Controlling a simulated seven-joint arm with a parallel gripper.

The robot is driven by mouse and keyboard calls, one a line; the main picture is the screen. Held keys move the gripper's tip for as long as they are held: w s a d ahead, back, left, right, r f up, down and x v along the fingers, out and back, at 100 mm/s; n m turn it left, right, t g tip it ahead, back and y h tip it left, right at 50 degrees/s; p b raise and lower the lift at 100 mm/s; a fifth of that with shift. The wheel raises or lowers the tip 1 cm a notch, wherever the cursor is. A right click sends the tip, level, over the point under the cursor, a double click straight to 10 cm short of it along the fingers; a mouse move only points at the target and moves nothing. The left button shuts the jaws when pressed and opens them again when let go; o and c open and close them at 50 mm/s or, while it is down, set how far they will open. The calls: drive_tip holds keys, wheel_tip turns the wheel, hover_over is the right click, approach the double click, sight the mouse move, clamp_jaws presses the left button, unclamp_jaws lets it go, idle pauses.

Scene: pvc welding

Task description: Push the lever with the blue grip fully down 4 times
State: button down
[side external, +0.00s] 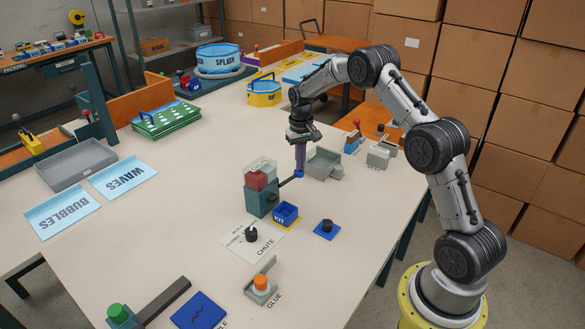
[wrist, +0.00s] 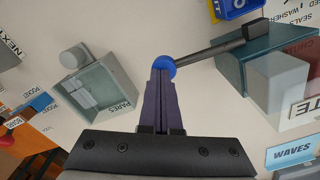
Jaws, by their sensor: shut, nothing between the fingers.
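The lever's blue grip (side external: 299,174) is a round ball at the end of a dark rod (side external: 289,181), which comes out of the teal box (side external: 257,201) with a red block in its clear top. The grip also shows in the wrist view (wrist: 165,66), with the rod (wrist: 208,50) running right to the teal box (wrist: 262,62). My gripper (side external: 300,166) is shut and empty, pointing down. Its purple fingertips (wrist: 160,72) are right at the grip and appear to be on top of it; contact is hard to tell. How far down the lever stands is unclear.
A small blue bin (side external: 285,213) stands in front of the teal box. A grey open box (side external: 323,163) lies just beyond my gripper. A black knob on a blue plate (side external: 327,229) and an orange button (side external: 260,283) are nearer.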

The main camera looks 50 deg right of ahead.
wheel_tip(320, 180, up, 7)
drive_tip(key=shift+r, duration=0.15)
idle(1.0)
idle(0.5)
wheel_tip(320, 180, up, 5)
drive_tip(key=shift+f, duration=3.05)
